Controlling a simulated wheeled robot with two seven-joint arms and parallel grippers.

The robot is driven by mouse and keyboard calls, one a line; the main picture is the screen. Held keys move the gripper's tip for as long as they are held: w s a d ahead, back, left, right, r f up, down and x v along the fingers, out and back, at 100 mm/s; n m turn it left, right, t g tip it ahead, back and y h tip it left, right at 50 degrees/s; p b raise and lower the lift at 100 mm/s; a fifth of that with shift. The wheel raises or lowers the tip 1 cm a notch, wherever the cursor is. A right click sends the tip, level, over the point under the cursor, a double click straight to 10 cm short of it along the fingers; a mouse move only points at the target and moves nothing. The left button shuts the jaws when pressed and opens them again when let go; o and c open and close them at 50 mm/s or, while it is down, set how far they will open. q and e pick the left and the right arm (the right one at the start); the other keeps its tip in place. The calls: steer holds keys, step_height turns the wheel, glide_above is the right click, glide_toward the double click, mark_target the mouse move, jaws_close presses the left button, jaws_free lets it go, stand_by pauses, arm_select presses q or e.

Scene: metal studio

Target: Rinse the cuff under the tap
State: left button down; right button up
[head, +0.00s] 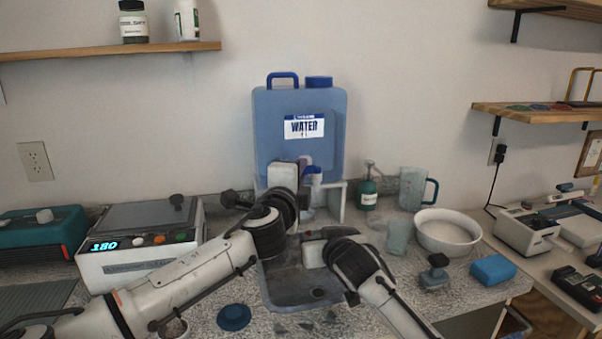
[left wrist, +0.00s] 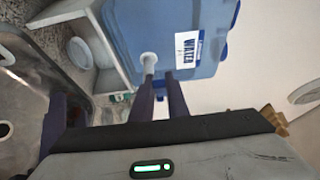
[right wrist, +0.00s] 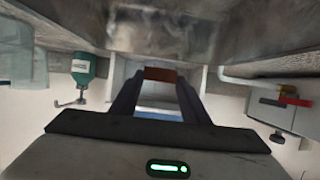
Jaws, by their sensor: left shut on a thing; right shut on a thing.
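A blue water container (head: 265,125) with a "WATER" label stands on a white stand (head: 337,200) behind the metal sink (head: 285,290). Its tap has a blue part (head: 313,170) and a white spout (left wrist: 148,60). My left gripper (head: 302,168) is at the tap, shut on what appears to be its handle; the grip is mostly hidden. My right gripper (right wrist: 160,88) is shut on a reddish-brown cuff (right wrist: 160,74), held over the sink and roughly below the tap. In the head view the gripper mostly hides the cuff. I cannot make out running water.
A green soap bottle (head: 368,194), a clear jug (head: 411,188), a cup (head: 398,237) and a white bowl (head: 448,246) stand right of the sink. A blue sponge (head: 492,269) lies further right. A machine reading 180 (head: 140,255) stands left.

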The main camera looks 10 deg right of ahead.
arm_select(q)
steer(key=shift+w+a+m+g+h, duration=0.1)
steer(key=shift+w+m+g+h, duration=0.15)
steer(key=shift+m+g+h, duration=0.45)
steer(key=shift+w+m+g+h, duration=0.25)
steer(key=shift+m+h, duration=0.25)
steer(key=shift+h, duration=0.4)
steer(key=c, duration=1.7)
jaws_free()
steer(key=shift+s, duration=0.1)
steer(key=v, duration=1.2)
